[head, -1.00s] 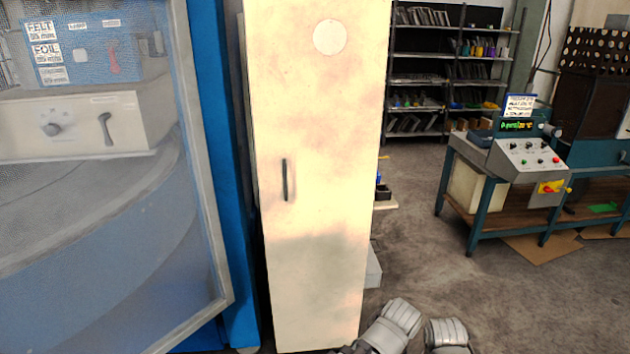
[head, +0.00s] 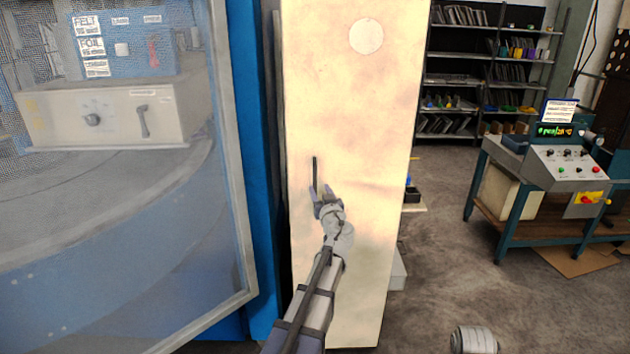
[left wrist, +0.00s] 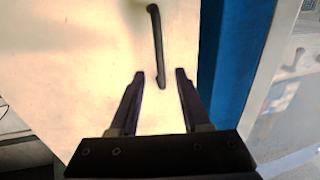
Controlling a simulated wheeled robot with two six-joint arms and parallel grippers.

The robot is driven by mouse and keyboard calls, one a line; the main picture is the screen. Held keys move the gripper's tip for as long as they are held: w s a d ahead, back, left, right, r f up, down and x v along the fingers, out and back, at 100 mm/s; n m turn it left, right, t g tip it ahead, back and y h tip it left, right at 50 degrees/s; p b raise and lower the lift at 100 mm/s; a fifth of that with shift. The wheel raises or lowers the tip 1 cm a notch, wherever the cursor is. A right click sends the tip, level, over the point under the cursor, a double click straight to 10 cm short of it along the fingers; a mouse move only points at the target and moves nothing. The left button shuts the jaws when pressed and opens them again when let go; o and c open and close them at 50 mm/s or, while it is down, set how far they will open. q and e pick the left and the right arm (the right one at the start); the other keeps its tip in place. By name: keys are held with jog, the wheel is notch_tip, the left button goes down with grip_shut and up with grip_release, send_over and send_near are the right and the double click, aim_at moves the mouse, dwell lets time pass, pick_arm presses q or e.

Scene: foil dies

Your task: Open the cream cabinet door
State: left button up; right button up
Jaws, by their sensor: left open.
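The cream cabinet door (head: 362,110) stands upright in the middle of the head view and looks shut. It carries a pale round disc near its top. Its dark vertical bar handle (head: 315,172) is on the door's left side, its lower part covered by my gripper. My left gripper (head: 324,192) is at the handle's lower end in the head view. In the left wrist view the handle (left wrist: 156,45) lies beyond the open fingertips (left wrist: 160,75), its lower end about between them. The jaws are empty. My right gripper is not clearly visible.
A blue frame with a grey-edged mesh or glass panel (head: 232,150) stands close on the left. Shelving (head: 480,85) is at the back. A teal machine bench with a control panel (head: 565,165) stands on the right. The floor between is mostly clear.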

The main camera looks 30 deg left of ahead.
aim_at(315, 180)
pick_arm(q)
jog(key=shift+w, duration=0.1)
jog(key=x, duration=0.7)
jog(key=shift+w+a, duration=0.25)
jog(key=shift+s, duration=0.1)
jog(key=shift+c, duration=0.3)
grip_shut()
dwell(0.7)
